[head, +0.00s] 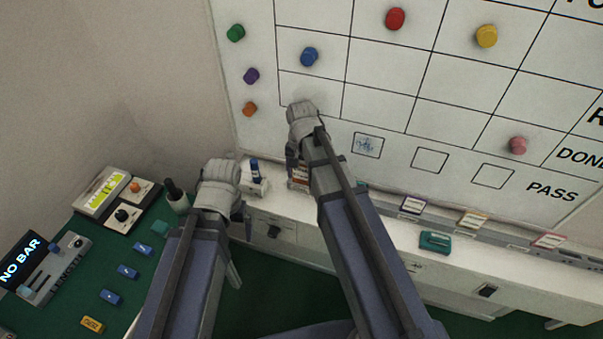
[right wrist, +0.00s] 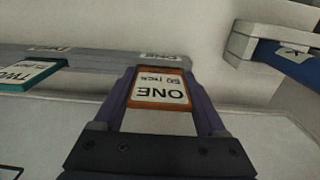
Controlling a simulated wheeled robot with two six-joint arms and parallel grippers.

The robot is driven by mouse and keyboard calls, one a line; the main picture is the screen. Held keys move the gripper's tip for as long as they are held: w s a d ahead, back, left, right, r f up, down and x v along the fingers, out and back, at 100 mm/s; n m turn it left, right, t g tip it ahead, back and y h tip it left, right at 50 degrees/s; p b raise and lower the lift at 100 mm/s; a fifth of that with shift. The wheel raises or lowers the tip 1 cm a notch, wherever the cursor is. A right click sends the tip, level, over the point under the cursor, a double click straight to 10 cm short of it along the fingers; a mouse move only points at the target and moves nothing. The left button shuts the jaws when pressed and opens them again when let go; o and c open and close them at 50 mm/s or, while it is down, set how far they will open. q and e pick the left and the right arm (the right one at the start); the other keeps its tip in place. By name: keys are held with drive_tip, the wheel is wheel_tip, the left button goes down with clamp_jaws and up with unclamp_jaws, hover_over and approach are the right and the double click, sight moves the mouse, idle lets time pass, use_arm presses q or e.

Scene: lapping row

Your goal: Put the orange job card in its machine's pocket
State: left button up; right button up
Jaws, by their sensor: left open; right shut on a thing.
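In the head view a small part of the card (head: 299,172) shows beside my right arm. In the right wrist view the card's far edge is at the grey pocket rail (right wrist: 100,61), just below a label reading "ONE" (right wrist: 161,57). I cannot tell whether the edge is inside the pocket. My left gripper (head: 240,225) is open and empty in front of the bench, its fingertips partly hidden by its arm.
A teal card (right wrist: 30,75) sits at the rail's "TWO" place. Purple (head: 412,205), yellow (head: 472,219) and red (head: 549,241) cards stand farther right along the rail. A teal block (head: 435,241) lies on the white bench. A blue-topped holder (head: 254,178) stands left of my right gripper.

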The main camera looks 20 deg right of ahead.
drive_tip(key=shift+f+b, duration=0.4)
drive_tip(key=shift+f, duration=0.05)
drive_tip(key=o, duration=1.4)
drive_tip(key=shift+r, duration=0.1)
wheel_tip(320, 180, up, 8)
drive_tip(key=p, duration=0.8)
drive_tip(key=shift+f, duration=0.35)
wheel_tip(320, 180, down, 8)
drive_tip(key=b, duration=0.8)
drive_tip(key=shift+r, duration=0.4)
drive_tip(key=shift+s, duration=0.1)
